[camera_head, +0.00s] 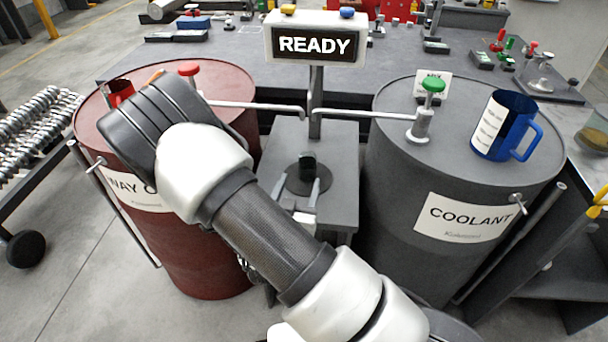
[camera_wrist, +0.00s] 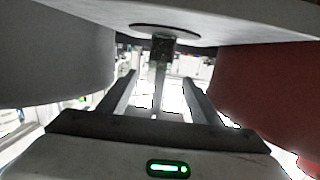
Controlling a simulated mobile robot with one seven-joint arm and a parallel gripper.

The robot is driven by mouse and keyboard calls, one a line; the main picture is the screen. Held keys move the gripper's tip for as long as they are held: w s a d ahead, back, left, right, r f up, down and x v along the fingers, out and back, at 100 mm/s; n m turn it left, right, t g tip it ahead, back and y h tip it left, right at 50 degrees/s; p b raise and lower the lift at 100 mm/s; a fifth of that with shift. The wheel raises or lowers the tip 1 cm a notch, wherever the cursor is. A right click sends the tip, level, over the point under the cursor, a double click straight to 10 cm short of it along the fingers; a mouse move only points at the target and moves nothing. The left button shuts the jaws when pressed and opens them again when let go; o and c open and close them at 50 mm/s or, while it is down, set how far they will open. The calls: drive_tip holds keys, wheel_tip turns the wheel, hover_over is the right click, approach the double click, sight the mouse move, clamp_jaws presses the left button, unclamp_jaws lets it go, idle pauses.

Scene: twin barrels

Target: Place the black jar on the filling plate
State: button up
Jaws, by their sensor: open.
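The black jar (camera_head: 307,161) stands upright on the filling plate (camera_head: 292,183), a dark round disc on the grey stand between the two barrels. In the wrist view, which looks upside down, the jar (camera_wrist: 162,44) meets the disc (camera_wrist: 144,29) at the top. My gripper (camera_head: 300,185) is open on the near side of the jar, its fingers pointing towards it. In the wrist view the gripper (camera_wrist: 161,77) has its fingers apart, with the jar just beyond the tips and roughly between them. I see no finger touching it.
A red barrel (camera_head: 185,240) stands left, partly behind my arm. A grey coolant barrel (camera_head: 400,230) stands right, with a green-knobbed tap (camera_head: 432,88) and a blue jug (camera_head: 495,130) on top. A post behind the plate carries a READY sign (camera_head: 315,45). Spouts reach inward from both barrels.

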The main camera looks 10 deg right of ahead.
drive_tip(key=shift+w+a+r+m+g, duration=0.25)
drive_tip(key=shift+m+g, duration=0.15)
drive_tip(key=shift+g, duration=0.1)
drive_tip(key=s+a+r+n+g+y, duration=0.1)
drive_tip(key=s+a+r+g+y, duration=0.2)
drive_tip(key=r, duration=0.4)
drive_tip(key=a+r+g+y, duration=0.2)
drive_tip(key=r+y, duration=0.3)
drive_tip(key=r, duration=0.3)
drive_tip(key=s+d+r+n+g, duration=0.1)
drive_tip(key=s+d+r, duration=0.2)
drive_tip(key=s, duration=0.4)
drive_tip(key=s+d+r+n+g+h, duration=0.1)
drive_tip(key=s+d+r, duration=0.2)
drive_tip(key=s, duration=0.4)
drive_tip(key=s+d+r+n+g+h, duration=0.1)
drive_tip(key=s+d+r+n, duration=0.1)
drive_tip(key=s+d+r, duration=0.2)
drive_tip(key=s, duration=0.2)
drive_tip(key=shift+s, duration=0.4)
